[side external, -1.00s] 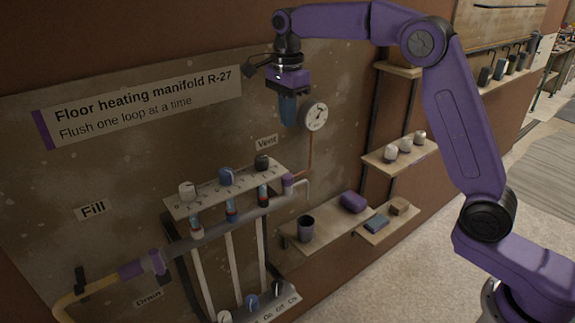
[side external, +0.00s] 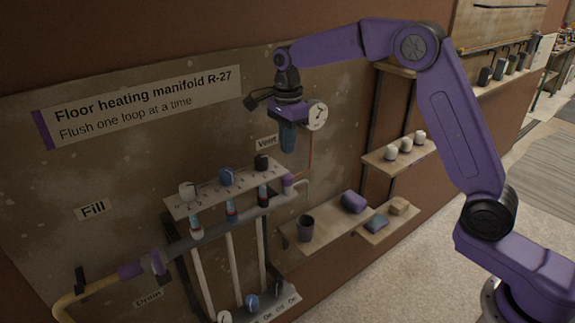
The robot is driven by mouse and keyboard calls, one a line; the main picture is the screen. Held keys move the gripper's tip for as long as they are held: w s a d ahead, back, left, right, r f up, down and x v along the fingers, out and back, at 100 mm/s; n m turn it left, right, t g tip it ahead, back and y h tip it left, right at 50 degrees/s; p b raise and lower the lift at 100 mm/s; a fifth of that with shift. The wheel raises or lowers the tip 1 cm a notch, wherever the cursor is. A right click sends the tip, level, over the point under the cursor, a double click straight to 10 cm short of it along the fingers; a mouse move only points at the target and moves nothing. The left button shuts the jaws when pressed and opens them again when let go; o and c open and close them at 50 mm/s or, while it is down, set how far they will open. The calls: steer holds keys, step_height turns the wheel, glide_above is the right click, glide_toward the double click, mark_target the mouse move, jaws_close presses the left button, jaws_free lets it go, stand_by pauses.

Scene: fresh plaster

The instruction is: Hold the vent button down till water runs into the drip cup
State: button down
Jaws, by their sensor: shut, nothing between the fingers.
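My gripper (side external: 288,146) points down with its blue fingers shut and empty, just right of the "Vent" label (side external: 266,143). The purple cap (side external: 288,180) at the right end of the manifold, which looks like the vent button, is below the fingertips, with a visible gap between them. A thin bent pipe (side external: 305,184) comes off beside that cap and turns down. The dark drip cup (side external: 305,228) stands upright on the wooden shelf below it. I see no water stream at the pipe, and the inside of the cup is too dark to read.
The round gauge (side external: 318,116) is just right of my gripper, with a copper pipe (side external: 310,150) below it. Several knobs, such as the black one (side external: 262,162), top the manifold at left. A purple bundle (side external: 355,202) lies right of the cup.

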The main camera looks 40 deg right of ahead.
mark_target(288, 176)
step_height(288, 176, down, 7)
steer(key=shift+r, duration=0.1)
stand_by(0.4)
steer(key=shift+s+f, duration=0.1)
steer(key=shift+f, duration=1.15)
stand_by(4.1)
steer(key=shift+r, duration=0.1)
step_height(288, 176, up, 15)
steer(key=shift+w, duration=0.2)
stand_by(0.4)
